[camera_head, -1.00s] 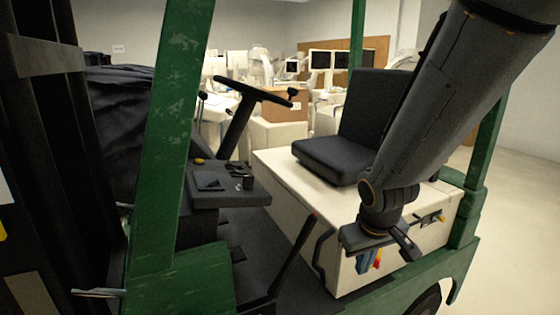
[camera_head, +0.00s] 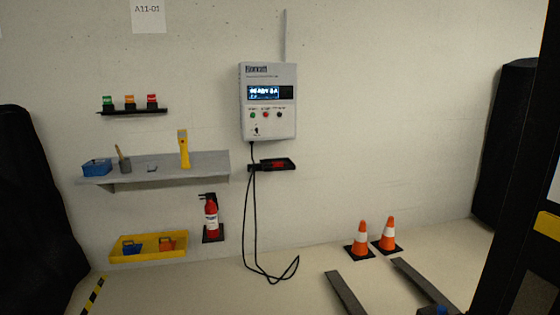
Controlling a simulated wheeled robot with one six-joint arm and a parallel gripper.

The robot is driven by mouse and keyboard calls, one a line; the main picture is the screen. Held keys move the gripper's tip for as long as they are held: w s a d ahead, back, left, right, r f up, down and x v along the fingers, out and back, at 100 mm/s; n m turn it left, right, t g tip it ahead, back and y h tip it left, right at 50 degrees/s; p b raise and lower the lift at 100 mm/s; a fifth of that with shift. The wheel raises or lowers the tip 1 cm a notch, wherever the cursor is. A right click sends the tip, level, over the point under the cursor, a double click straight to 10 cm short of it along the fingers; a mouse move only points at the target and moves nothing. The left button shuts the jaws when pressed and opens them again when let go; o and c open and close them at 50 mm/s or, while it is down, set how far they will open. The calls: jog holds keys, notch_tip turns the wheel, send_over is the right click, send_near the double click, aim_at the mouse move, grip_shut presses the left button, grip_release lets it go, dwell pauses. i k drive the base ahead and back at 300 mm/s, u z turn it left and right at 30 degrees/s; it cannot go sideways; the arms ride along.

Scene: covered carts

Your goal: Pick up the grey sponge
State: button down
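I cannot make out a grey sponge for certain in the head view. A small flat greyish item (camera_head: 152,169) lies on the grey wall shelf (camera_head: 205,165), but it is too small to tell what it is. A dark grey cup-like thing with a brown handle (camera_head: 124,163) stands to its left on the same shelf. My gripper is out of view.
The shelf also holds a blue box (camera_head: 97,167) and a yellow device (camera_head: 184,149). A charger box (camera_head: 267,101) hangs on the wall, its cable looping to the floor. Below are a yellow tray (camera_head: 176,253), a fire extinguisher (camera_head: 211,218), orange cones (camera_head: 362,239) and forks (camera_head: 347,293).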

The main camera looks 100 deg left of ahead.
aim_at(152, 167)
jog(key=u, duration=3.35)
jog(key=i, duration=0.75)
jog(key=u, duration=0.95)
jog(key=i, duration=1.85)
jog(key=u, duration=0.4)
